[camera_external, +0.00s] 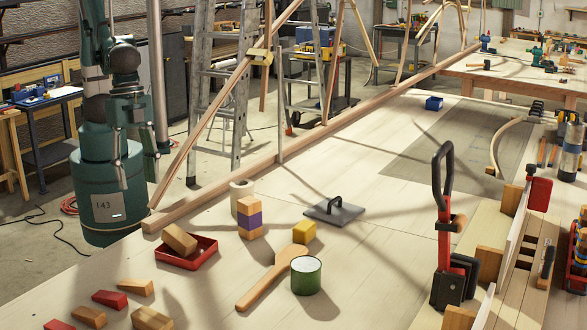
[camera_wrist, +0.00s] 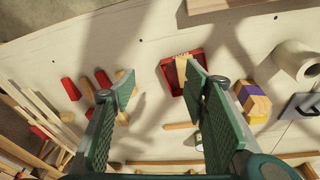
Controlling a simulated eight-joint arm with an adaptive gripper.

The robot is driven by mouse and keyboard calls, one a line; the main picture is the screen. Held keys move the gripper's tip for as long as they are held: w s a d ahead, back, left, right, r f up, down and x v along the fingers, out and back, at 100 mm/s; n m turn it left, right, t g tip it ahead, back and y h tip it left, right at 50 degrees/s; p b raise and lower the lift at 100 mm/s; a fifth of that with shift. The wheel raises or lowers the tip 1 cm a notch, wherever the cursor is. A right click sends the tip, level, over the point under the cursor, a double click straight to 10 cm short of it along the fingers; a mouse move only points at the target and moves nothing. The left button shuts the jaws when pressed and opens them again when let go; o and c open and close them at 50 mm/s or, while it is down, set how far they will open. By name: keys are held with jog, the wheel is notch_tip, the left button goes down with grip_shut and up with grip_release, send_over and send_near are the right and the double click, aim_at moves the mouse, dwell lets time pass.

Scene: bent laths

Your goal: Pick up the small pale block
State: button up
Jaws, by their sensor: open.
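Several small wooden blocks lie on the pale bench top, and I cannot tell for sure which one is the small pale block. One tan block (camera_external: 180,239) leans in a red tray (camera_external: 208,252); the tray also shows in the wrist view (camera_wrist: 169,76). A light block (camera_external: 151,318) lies at the near edge, and a light wedge (camera_external: 135,287) lies behind it. A stack of wooden and purple blocks (camera_external: 250,217) stands right of the tray. My gripper (camera_external: 136,174) hangs at the left. In the wrist view its green-padded fingers (camera_wrist: 158,88) are spread and empty, above the bench.
A yellow block (camera_external: 304,232), wooden paddle (camera_external: 270,280), green mug (camera_external: 306,276), paper roll (camera_external: 240,192) and handled plate (camera_external: 334,211) stand near the tray. Red wedges (camera_external: 110,299) lie left. A long beam (camera_external: 290,148) edges the bench; a red clamp (camera_external: 444,230) stands right.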

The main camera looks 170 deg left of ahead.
aim_at(178, 233)
jog(key=w+a+f+n, duration=0.1)
jog(key=a+f, duration=0.1)
jog(key=a, duration=0.1)
jog(key=w+a+f+g+p, duration=0.1)
jog(key=a+f, duration=0.2)
jog(key=w+a+f+n, duration=0.1)
jog(key=a+f, duration=0.1)
jog(key=f, duration=0.1)
jog(key=shift+w+a+f+n+g+h, duration=0.2)
jog(key=shift+a+n+g+h, duration=0.1)
jog(key=shift+a+g, duration=0.1)
jog(key=shift+a+f, duration=0.5)
jog(key=shift+f, duration=0.1)
jog(key=shift+w+f, duration=0.1)
jog(key=shift+f, duration=1.15)
jog(key=shift+d+f, duration=0.1)
jog(key=shift+f, duration=0.1)
jog(key=shift+w+d+f, duration=0.1)
jog(key=shift+w+f, duration=0.05)
jog(key=shift+f, duration=1.05)
jog(key=shift+w+d+f, duration=0.1)
jog(key=shift+w+f, duration=0.05)
jog(key=shift+f, duration=1.05)
